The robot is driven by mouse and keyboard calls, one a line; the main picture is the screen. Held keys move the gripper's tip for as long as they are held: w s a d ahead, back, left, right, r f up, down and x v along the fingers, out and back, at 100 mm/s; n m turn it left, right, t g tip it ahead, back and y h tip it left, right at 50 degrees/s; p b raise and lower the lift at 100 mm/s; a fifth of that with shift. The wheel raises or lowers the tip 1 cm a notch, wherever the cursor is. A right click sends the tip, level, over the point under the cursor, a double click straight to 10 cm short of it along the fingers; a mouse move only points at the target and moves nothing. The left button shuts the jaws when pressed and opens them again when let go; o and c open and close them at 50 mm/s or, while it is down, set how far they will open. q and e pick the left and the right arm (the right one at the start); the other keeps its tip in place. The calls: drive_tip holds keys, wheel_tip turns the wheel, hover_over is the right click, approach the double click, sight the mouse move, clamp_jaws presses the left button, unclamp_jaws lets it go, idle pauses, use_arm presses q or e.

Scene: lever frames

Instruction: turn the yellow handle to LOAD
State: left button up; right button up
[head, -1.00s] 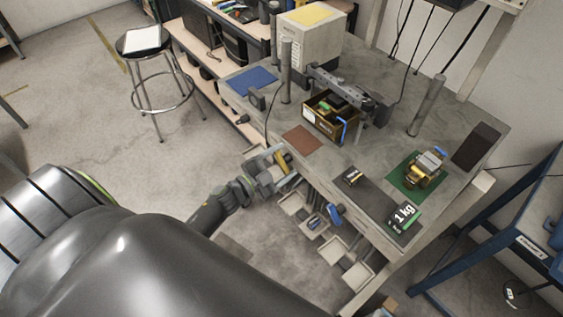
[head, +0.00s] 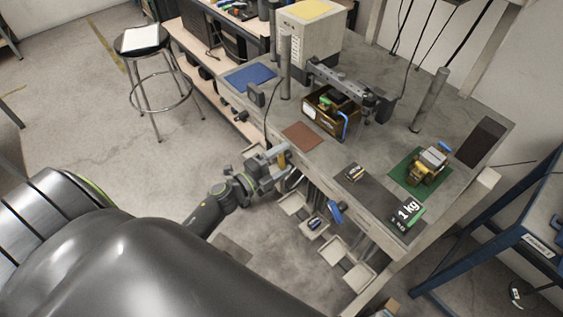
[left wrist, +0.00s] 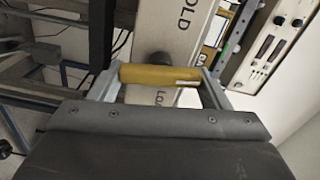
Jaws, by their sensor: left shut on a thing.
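The yellow handle (left wrist: 160,76) lies across the middle of the left wrist view, between two grey metal side bars. It also shows as a small yellow piece at the bench's front edge in the head view (head: 284,158). Behind it is a pale plate (left wrist: 172,38) with the word HOLD above the handle and lettering like LOAD, partly hidden, just below it. My left gripper (head: 277,167) is shut on the handle. Its dark body fills the bottom of the left wrist view. The lever's pivot is mostly hidden. My right gripper is not in view.
The grey bench (head: 255,100) carries an open box (head: 318,122), a brown mat, a 1 kg block (head: 405,212) and a small yellow machine on a green mat (head: 428,165). Open trays (head: 292,203) hang below its front edge. A stool (head: 145,42) stands at the back left.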

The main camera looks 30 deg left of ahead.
use_arm(q)
drive_tip(key=m+b, duration=0.1)
drive_tip(key=m, duration=0.2)
drive_tip(key=m+b, duration=0.1)
drive_tip(key=m, duration=0.1)
drive_tip(key=shift+f+m+b, duration=0.3)
drive_tip(key=shift+f, duration=0.05)
drive_tip(key=m+b, duration=0.2)
drive_tip(key=m, duration=0.2)
drive_tip(key=shift+a+m, duration=0.1)
drive_tip(key=shift+m, duration=0.6)
drive_tip(key=o, duration=1)
drive_tip(key=shift+s, duration=0.1)
